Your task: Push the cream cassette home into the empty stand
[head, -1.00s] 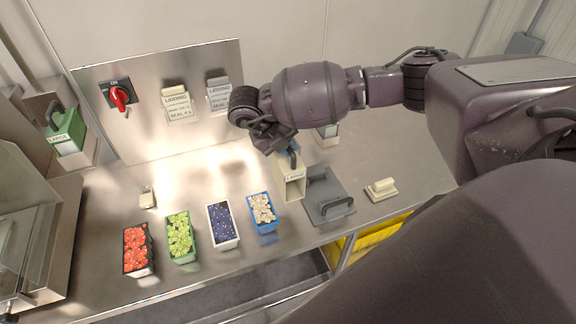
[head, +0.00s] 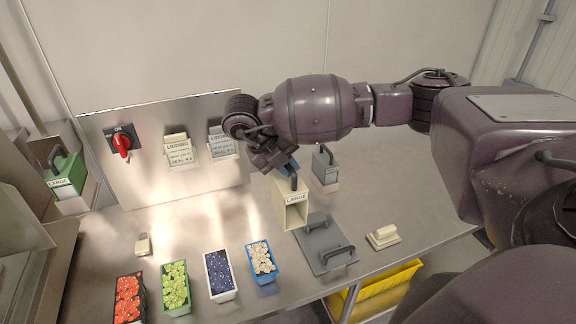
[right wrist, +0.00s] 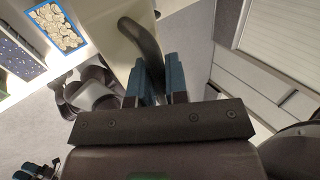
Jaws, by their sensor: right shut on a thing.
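The cream cassette (head: 290,208), marked LARGE with a dark handle, is in the middle of the head view. My right gripper (head: 287,168) is shut on its handle from above. In the right wrist view the dark handle (right wrist: 143,45) lies between the blue fingers, with the cream cassette (right wrist: 105,25) beside it. Whether the cassette's bottom touches anything is unclear. I cannot make out the empty stand. A small pair of blue fingers at the lower left of the right wrist view looks like my left gripper (right wrist: 36,169); its opening is too small to judge.
Several fruit tubs (head: 262,262) line the front left. A green cassette (head: 66,176) is at the far left. A cream handled block (head: 383,237) lies right.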

